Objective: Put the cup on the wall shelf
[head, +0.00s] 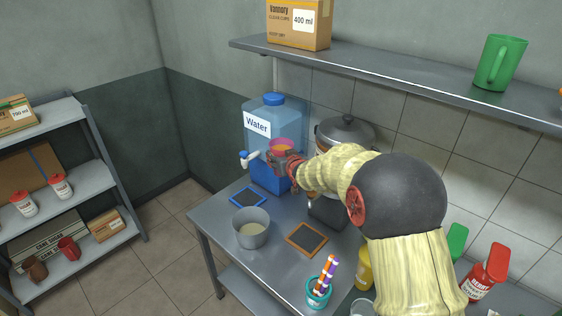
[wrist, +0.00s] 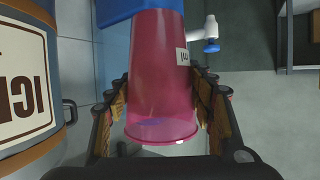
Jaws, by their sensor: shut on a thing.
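The cup (head: 282,141) is pink, with an orange tone inside its rim in the head view. My gripper (head: 284,158) is shut on it and holds it in front of the water tank (head: 284,120), just right of the tap (head: 249,158). In the wrist view the cup (wrist: 160,70) stands between the two fingers of my gripper (wrist: 163,100), with a small white label on its side. The wall shelf (head: 390,75) runs along the wall at the upper right, above my arm. Much of the cup's lower part is hidden by my gripper in the head view.
A cardboard box (head: 298,24) and a green pitcher (head: 500,62) stand on the wall shelf, with bare room between them. A storage rack (head: 110,190) stands left.

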